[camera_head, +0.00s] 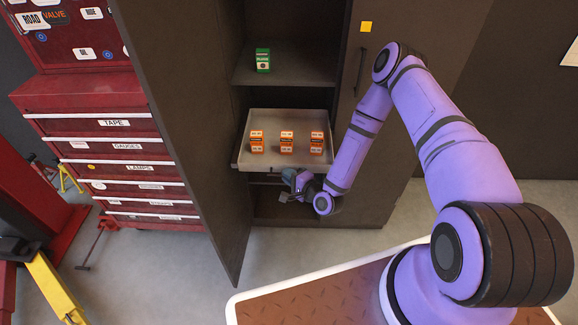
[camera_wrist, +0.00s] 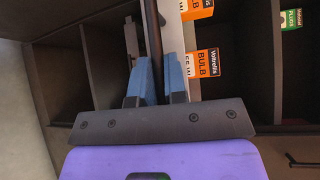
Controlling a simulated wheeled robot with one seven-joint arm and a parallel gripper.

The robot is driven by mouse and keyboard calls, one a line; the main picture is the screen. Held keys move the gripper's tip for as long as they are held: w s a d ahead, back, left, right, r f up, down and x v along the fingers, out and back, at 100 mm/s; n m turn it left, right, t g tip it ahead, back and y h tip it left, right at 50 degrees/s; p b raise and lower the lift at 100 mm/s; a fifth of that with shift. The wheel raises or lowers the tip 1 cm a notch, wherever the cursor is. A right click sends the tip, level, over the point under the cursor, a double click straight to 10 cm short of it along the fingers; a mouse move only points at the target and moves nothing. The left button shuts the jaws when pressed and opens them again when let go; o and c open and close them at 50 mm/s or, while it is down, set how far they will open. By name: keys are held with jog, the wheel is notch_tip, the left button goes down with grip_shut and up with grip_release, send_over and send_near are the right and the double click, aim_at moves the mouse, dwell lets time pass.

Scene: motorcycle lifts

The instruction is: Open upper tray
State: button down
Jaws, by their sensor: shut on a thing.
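The upper tray (camera_head: 270,160) is a shallow grey tray in the open dark cabinet, with three orange boxes standing in it. It sticks out a little past the shelf above. My gripper (camera_head: 297,180) is low at the tray's front edge, right of its middle. In the wrist view, the blue fingers of my gripper (camera_wrist: 155,78) are closed on a dark bar, the tray handle (camera_wrist: 152,40), beside the tray's pale front edge (camera_wrist: 179,38). An orange bulb box (camera_wrist: 205,65) shows beyond that edge. In the head view my wrist partly hides the handle.
The cabinet's left door (camera_head: 185,120) stands open towards me. A green box (camera_head: 263,60) is on the shelf above. A red tool chest (camera_head: 100,150) stands at left, with a yellow stand (camera_head: 55,290) in front. The floor before the cabinet is clear.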

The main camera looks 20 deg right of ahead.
jog(key=shift+s+a, duration=0.2)
jog(key=shift+s, duration=0.45)
jog(key=c, duration=1.4)
grip_release()
jog(key=shift+c, duration=0.2)
jog(key=v, duration=1)
jog(key=shift+s+d, duration=0.2)
jog(key=shift+s, duration=0.15)
